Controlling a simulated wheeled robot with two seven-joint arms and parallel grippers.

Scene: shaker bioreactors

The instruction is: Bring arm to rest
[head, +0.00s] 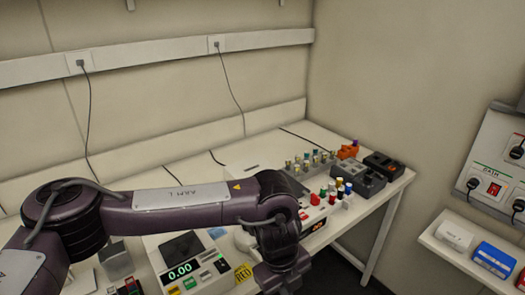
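My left arm (180,204) comes in from the left and stretches across the front of the bench. Its wrist (280,250) bends down at the lower middle, in front of the bench devices. The wrist runs to the bottom edge of the head view, and I see no gripper fingers there. My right arm and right gripper are not in view.
A shelf at right holds a blue box (494,259) beneath a wall panel (495,165).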

